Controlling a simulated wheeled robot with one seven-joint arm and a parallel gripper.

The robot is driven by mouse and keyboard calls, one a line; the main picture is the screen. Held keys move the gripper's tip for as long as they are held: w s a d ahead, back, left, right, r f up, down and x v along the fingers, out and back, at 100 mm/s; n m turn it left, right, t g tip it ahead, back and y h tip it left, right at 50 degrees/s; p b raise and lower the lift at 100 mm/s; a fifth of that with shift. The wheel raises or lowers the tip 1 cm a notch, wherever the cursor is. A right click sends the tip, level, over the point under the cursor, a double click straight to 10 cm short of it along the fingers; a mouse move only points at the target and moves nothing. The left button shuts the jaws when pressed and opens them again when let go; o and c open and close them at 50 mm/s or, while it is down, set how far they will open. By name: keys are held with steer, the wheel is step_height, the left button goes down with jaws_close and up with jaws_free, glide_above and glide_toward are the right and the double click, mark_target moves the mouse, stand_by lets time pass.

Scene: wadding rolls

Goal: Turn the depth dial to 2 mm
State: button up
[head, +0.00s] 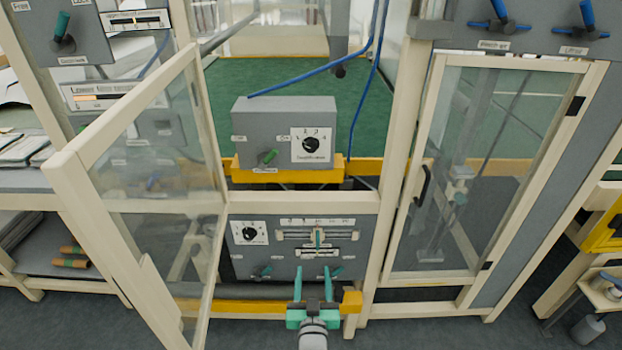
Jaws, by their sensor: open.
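Two round black dials on white scale plates are in the head view. One dial (311,144) is on the front of the upper grey box; the other dial (249,233) is at the upper left of the lower grey panel. Their captions and numbers are too small to read surely, so I cannot tell which is the depth dial or where either points. My gripper (313,270) is open, with two teal fingers apart and pointing at the lower panel. It is below both dials and right of the lower one, with nothing seen between its fingers.
A glazed door (150,170) stands swung open at the left of the bay. A closed glazed door (470,170) is at the right. A cream crossbar (300,201) runs between box and lower panel (270,262). The lower panel has a slider (318,237) and small green levers. Blue hoses hang above.

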steer(key=w+r, duration=0.9)
steer(key=w, duration=0.1)
steer(key=t, duration=0.1)
glide_toward(311, 148)
steer(key=w, duration=0.8)
steer(key=shift+w, duration=0.15)
steer(key=c, duration=1)
steer(key=shift+c, duration=0.2)
